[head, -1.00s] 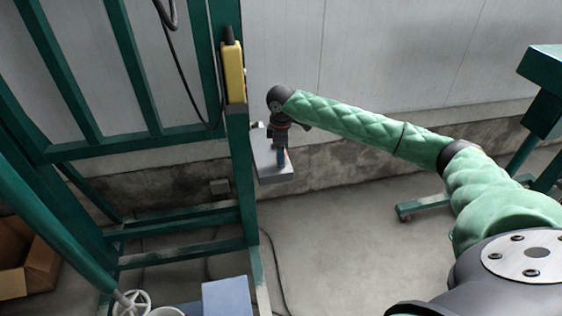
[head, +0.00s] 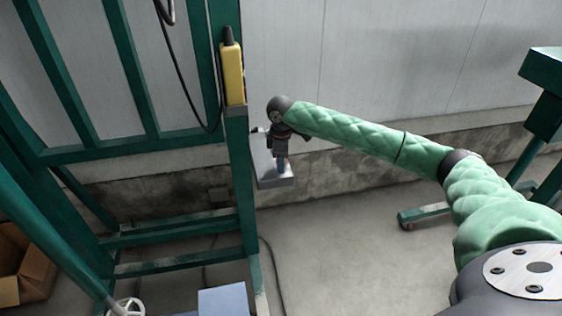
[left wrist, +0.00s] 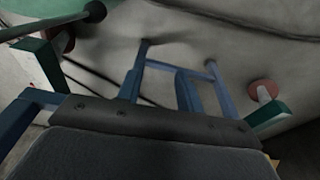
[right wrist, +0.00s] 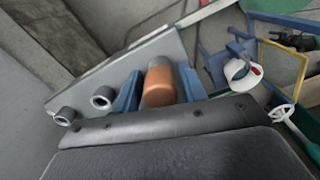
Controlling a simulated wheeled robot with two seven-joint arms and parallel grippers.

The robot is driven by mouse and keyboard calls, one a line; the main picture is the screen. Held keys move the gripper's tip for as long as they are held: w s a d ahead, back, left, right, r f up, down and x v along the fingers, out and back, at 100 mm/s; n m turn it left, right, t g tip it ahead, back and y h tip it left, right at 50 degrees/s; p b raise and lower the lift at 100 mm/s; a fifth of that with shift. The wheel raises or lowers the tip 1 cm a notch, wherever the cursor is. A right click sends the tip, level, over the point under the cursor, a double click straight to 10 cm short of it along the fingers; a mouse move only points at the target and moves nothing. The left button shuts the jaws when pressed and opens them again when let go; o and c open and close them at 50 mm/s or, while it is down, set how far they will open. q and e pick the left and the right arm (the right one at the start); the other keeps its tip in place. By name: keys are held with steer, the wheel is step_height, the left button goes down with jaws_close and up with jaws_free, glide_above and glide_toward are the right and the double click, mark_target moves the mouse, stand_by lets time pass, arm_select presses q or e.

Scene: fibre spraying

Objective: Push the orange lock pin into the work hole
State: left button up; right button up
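The orange lock pin (right wrist: 160,82) shows in the right wrist view with its orange end toward my palm and a grey part beyond it. It lies between the two blue fingers of my right gripper (right wrist: 158,88); a narrow gap shows at its left side, and contact on the right is unclear. In the head view my right gripper (head: 282,164) is over a small grey plate (head: 266,160) beside the green frame. The plate (right wrist: 130,65) bears two grey ring-shaped sockets. The work hole is not clearly seen. My left gripper (left wrist: 160,88) has its fingers apart, with nothing between them.
The green steel frame (head: 238,190) stands left of the plate, with a yellow control box (head: 232,75) on it. A wall is behind. A blue-grey box (head: 223,300) and an open cardboard box (head: 32,270) are lower left.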

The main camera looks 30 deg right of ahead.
steer(key=c, duration=0.7)
steer(key=shift+r, duration=0.1)
